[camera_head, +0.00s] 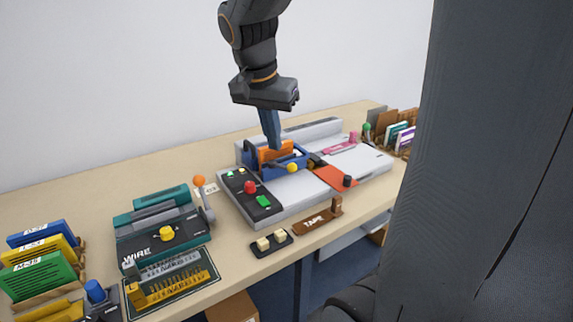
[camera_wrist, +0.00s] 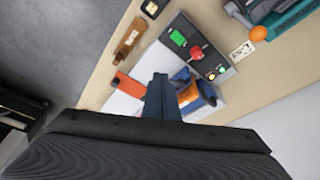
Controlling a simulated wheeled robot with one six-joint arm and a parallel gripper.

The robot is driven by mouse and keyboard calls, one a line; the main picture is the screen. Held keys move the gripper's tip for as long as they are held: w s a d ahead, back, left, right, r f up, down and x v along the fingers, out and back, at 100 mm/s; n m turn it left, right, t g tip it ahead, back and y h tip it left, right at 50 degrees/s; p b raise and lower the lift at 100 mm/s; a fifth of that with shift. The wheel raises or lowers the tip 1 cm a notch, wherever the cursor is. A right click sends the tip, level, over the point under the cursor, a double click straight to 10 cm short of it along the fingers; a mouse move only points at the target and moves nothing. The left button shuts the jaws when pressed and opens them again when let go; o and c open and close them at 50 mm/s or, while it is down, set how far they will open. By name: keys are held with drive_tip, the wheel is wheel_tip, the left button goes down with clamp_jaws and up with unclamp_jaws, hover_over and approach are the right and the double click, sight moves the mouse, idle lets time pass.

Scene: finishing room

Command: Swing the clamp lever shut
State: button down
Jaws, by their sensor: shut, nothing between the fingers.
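A blue clamp-like fixture (camera_head: 298,160) with an orange piece (camera_head: 276,153) and a yellow knob (camera_head: 292,167) sits on the pale machine (camera_head: 290,195). I cannot tell which part is the clamp lever. My gripper (camera_head: 274,147) points down at the fixture, fingers shut and empty, its tips close in front of or beside the orange piece; contact is unclear. In the wrist view, my shut fingers (camera_wrist: 160,82) appear just left of the orange piece (camera_wrist: 188,95) and the blue fixture (camera_wrist: 207,90), hiding part of the machine.
A control panel with a red knob (camera_head: 250,187) lies left of the fixture, and an orange-red plate (camera_head: 335,178) lies right. The wire binder (camera_head: 160,232), with an orange-ball lever (camera_head: 199,181), stands further left.

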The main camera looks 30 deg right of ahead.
drive_tip(key=w+d+f+p, duration=0.3)
drive_tip(key=d+f, duration=0.2)
drive_tip(key=f, duration=0.5)
drive_tip(key=shift+w+d+f, duration=0.2)
drive_tip(key=shift+w+d, duration=0.15)
drive_tip(key=shift+w, duration=0.05)
idle(0.4)
